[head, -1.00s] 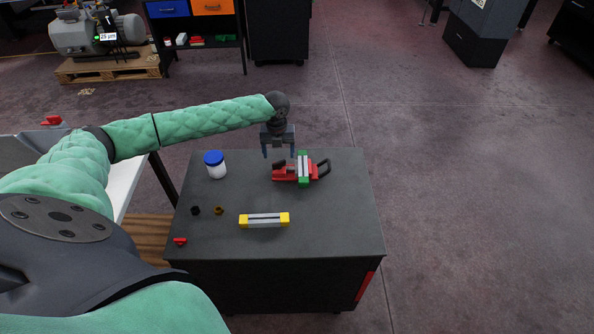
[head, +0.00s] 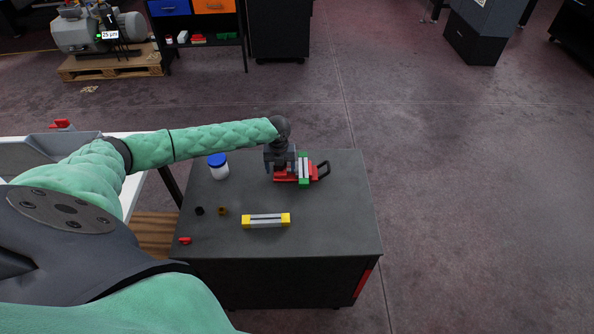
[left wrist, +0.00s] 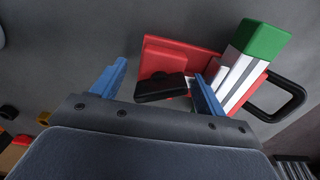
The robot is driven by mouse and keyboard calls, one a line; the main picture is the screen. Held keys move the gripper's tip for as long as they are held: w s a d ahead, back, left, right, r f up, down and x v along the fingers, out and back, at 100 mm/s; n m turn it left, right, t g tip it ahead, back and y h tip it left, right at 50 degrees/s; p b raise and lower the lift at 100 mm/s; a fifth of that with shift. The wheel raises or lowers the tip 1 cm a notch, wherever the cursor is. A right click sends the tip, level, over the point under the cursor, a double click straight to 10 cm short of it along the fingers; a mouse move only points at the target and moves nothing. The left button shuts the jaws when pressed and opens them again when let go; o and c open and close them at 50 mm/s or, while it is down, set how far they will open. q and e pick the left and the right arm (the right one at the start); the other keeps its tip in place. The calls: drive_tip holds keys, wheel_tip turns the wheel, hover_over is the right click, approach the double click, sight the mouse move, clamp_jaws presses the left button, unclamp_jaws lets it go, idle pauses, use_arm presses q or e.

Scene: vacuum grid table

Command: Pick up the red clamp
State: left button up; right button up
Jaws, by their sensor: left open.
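The red clamp (head: 281,179) lies near the back of the dark table, with a black loop handle (head: 323,169) at its right. A pale bar with green ends (head: 304,169) lies across or against it; I cannot tell which. My left gripper (head: 281,170) is just above the clamp's left part and hides some of it. In the left wrist view, the open blue fingers (left wrist: 162,76) stand on either side of the clamp's black knob (left wrist: 161,88) and red body (left wrist: 181,57). The right finger is close to the pale bar. Contact cannot be told. My right gripper is not in view.
A white jar with a blue lid (head: 218,167) stands left of the clamp. A grey bar with yellow ends (head: 266,220) lies in front. A black ring (head: 199,211), a brown ring (head: 222,210) and a small red piece (head: 185,240) lie at the left. The table's right front is clear.

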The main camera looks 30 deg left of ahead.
use_arm(q)
drive_tip(key=c, duration=1.3)
drive_tip(key=shift+c, duration=0.2)
drive_tip(key=shift+r, duration=0.15)
